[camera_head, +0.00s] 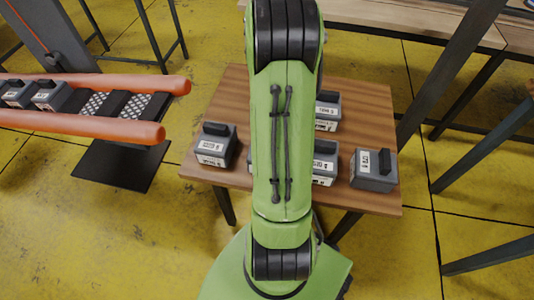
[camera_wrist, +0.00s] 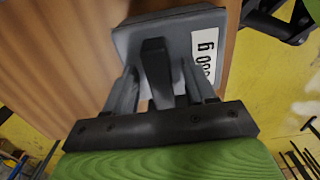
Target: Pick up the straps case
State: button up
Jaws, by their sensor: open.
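A grey case (camera_wrist: 130,42) with a black handle and a white label sits on the wooden table in the wrist view. I cannot read its label as straps or otherwise. My gripper (camera_wrist: 157,68) is open, its two fingers on either side of the handle with gaps showing. In the head view similar grey cases stand on the table: one at the left (camera_head: 215,145), one at the right (camera_head: 373,169), and two partly hidden behind my arm (camera_head: 327,110) (camera_head: 324,163). My gripper is hidden there, so I cannot tell which case it is at.
The small wooden table (camera_head: 370,100) stands on a yellow floor. A dark slanted post (camera_head: 450,65) and other benches (camera_head: 420,20) stand at the right and back.

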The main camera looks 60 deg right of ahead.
jog(key=shift+r, duration=0.1)
grip_shut()
dwell(1.2)
